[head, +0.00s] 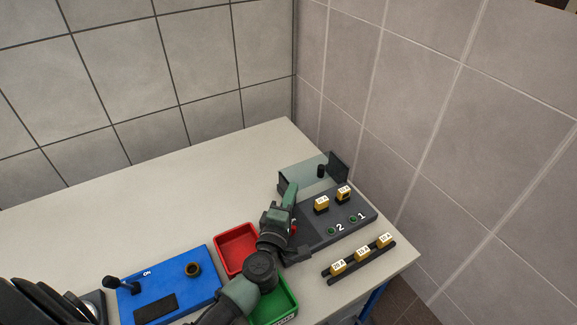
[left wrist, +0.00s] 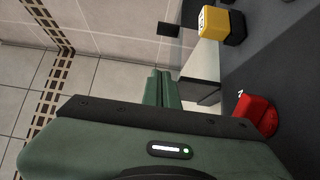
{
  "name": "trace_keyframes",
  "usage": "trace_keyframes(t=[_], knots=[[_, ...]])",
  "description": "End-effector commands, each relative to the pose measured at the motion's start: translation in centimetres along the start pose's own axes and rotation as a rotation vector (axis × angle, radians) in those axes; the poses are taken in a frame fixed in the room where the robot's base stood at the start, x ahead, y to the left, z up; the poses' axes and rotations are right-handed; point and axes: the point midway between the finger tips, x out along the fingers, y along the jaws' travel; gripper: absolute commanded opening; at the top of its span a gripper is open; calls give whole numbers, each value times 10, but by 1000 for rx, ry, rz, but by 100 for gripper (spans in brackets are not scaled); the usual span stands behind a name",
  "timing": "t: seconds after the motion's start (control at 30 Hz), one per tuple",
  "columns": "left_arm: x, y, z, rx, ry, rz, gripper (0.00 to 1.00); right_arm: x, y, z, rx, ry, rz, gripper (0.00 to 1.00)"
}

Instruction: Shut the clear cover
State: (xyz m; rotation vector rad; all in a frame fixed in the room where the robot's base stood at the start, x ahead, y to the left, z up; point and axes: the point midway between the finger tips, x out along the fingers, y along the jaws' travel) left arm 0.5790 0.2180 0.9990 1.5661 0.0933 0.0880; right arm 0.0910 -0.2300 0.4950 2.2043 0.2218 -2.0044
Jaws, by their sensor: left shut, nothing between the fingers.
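The clear cover (head: 304,174) is a see-through pane at the back of a dark grey panel (head: 318,234). It appears raised, standing up behind the yellow blocks. In the left wrist view the pane (left wrist: 204,62) shows beyond the fingers with a dark lower edge. My left gripper (head: 291,188) is shut and empty, at the left end of the panel, close to the cover's left end. Its green fingers (left wrist: 162,88) are together in the left wrist view; I cannot tell whether they touch the cover. My right gripper is not in view.
Two yellow blocks (head: 321,204) and a red knob (left wrist: 258,115) are on the panel. A rail with yellow blocks (head: 362,254) lies in front. A red bin (head: 231,252), green bin (head: 281,303) and blue box (head: 172,284) stand left. Tiled walls close off the back and right.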

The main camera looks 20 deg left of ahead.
Motion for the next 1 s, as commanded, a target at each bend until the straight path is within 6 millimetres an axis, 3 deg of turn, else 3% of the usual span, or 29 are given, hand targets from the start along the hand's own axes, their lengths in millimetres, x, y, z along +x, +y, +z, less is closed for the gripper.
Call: trace_keyframes(t=[0.27, 0.67, 0.8, 1.0], knots=[[24, 2, -3, 0, 8, 3, 0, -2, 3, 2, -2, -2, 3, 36], [107, 0, -4, 0, 8, 3, 0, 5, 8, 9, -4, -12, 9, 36], [95, 0, 20, -2, 5, 0, 0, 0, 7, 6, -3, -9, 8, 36], [90, 0, 33, -1, 7, 0, 0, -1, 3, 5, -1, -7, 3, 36]])
